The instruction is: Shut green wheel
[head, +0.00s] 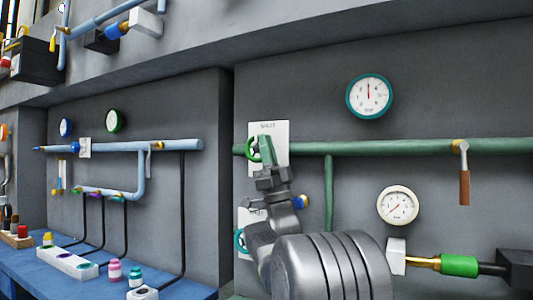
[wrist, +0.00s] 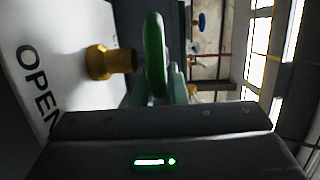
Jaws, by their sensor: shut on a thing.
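The green wheel (head: 251,149) stands out from a white plate (head: 282,133) marked SHUT at its top, on the green pipe at the middle of the head view. In the wrist view the green wheel (wrist: 155,50) shows edge-on, on a brass stem (wrist: 108,62), beside the plate (wrist: 30,85) with the word OPEN. My gripper (head: 264,150) is at the wheel's right side and partly covers it. In the wrist view the fingers (wrist: 152,95) are shut on the rim of the wheel. The grip itself is partly hidden behind the rim.
A teal wheel (head: 239,242) on a second white plate (head: 248,219) sits just below, near my arm. A blue bench (head: 185,277) with small bottles is at left.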

